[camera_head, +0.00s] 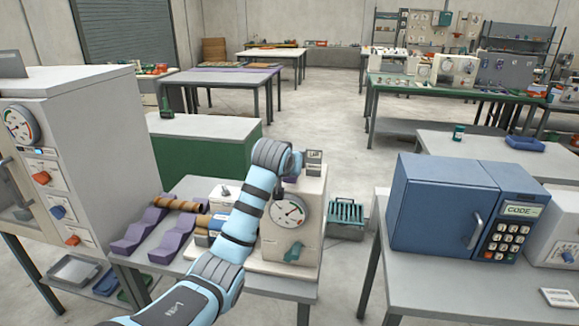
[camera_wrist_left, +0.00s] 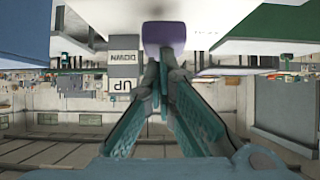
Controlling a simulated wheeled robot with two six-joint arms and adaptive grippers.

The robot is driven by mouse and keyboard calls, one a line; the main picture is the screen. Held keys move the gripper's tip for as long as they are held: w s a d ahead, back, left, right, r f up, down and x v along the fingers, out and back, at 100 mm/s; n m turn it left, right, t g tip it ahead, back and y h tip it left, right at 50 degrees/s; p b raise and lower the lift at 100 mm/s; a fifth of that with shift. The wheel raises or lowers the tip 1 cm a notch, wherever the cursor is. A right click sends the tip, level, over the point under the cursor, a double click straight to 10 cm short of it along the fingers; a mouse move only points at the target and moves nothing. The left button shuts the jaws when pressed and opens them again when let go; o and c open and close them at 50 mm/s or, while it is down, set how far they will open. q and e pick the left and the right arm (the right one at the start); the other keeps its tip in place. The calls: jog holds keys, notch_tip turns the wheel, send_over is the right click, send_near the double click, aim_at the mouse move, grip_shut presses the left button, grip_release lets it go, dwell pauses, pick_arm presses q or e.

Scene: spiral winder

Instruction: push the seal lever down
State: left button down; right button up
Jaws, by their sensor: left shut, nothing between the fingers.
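The spiral winder (camera_head: 312,205) is a pale box with a round gauge (camera_head: 288,211) and a green knob (camera_head: 293,251). My left arm reaches across it, and my left gripper is mostly hidden behind my wrist in the head view. A purple handle, likely the seal lever (camera_wrist_left: 164,34), shows in the left wrist view, and a bit of purple shows in the head view (camera_head: 290,179). My left gripper (camera_wrist_left: 163,72) is shut and empty, its fingertips right at the purple handle; I cannot tell whether they touch. An UP/DOWN label (camera_wrist_left: 124,76) stands beside it. My right gripper is out of view.
Purple cradles (camera_head: 140,231) with brown rolls (camera_head: 184,205) lie left of the winder. A grey cabinet with a gauge (camera_head: 20,124) stands far left. A blue box with a keypad (camera_head: 436,207) stands on the right table.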

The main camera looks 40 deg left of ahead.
pick_arm(q)
jog(key=shift+s+r, duration=0.15)
jog(key=shift+s, duration=0.1)
jog(key=shift+w+f, duration=0.25)
jog(key=shift+w, duration=0.15)
jog(key=shift+r, duration=0.1)
jog(key=s+d+r+p, duration=0.3)
jog(key=s+r, duration=0.4)
jog(key=r, duration=0.3)
jog(key=shift+s+d+p, duration=0.25)
jog(key=shift+s+p, duration=0.15)
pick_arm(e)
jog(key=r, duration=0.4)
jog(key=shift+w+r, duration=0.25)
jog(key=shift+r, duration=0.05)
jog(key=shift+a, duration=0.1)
